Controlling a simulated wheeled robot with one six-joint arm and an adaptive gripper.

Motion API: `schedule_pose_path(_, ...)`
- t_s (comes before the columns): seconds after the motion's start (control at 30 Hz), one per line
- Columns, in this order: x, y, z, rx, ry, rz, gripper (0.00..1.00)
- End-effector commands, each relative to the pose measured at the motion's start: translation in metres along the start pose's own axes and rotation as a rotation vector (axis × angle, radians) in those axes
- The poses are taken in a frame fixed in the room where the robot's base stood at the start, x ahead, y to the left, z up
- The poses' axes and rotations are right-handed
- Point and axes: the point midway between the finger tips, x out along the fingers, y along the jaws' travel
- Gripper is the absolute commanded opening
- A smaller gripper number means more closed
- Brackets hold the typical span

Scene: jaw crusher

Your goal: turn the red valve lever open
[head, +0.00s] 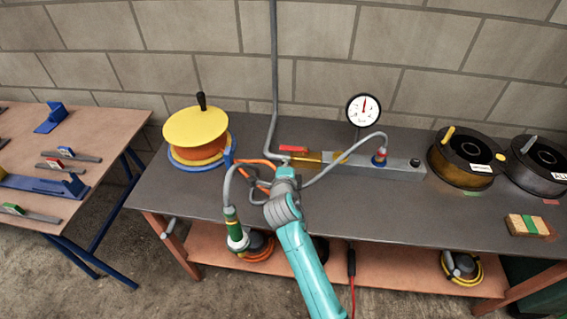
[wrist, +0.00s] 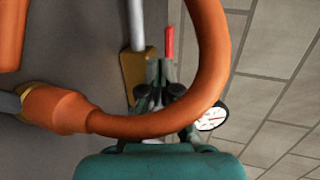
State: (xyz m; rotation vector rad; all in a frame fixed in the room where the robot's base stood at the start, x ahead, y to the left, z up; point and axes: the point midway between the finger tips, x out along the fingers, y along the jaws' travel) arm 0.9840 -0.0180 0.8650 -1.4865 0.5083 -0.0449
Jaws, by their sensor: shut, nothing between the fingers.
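The red valve lever (head: 293,149) lies above the brass valve body (head: 308,157), roughly in line with the grey manifold bar, in the head view. In the wrist view the lever (wrist: 169,43) stands just beyond my fingertips, with the brass valve (wrist: 133,75) to their left. My gripper (head: 285,170) is just in front of the lever in the head view. Its fingers (wrist: 160,68) are shut and empty in the wrist view. I cannot tell whether the fingertips touch the lever. An orange hose (wrist: 215,60) loops across the wrist view and hides part of the gripper.
A grey manifold bar (head: 350,165) runs right from the valve, with a grey hose (head: 340,160) arching to it. A pressure gauge (head: 364,109) stands behind. A yellow-topped reel (head: 196,127) is left; dark reels (head: 462,160) are right.

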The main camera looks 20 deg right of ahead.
Motion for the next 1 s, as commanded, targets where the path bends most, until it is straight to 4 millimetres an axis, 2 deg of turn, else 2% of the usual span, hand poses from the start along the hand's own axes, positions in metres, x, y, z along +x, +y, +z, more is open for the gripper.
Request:
schedule_pose_path(0.53,-0.077,0.000,0.009,-0.001,0.000,0.000,0.00)
schedule_pose_path(0.7,-0.087,0.000,0.010,-0.001,0.000,0.001,0.00)
schedule_pose_path(1.0,-0.089,0.000,0.010,0.000,0.001,0.001,0.00)
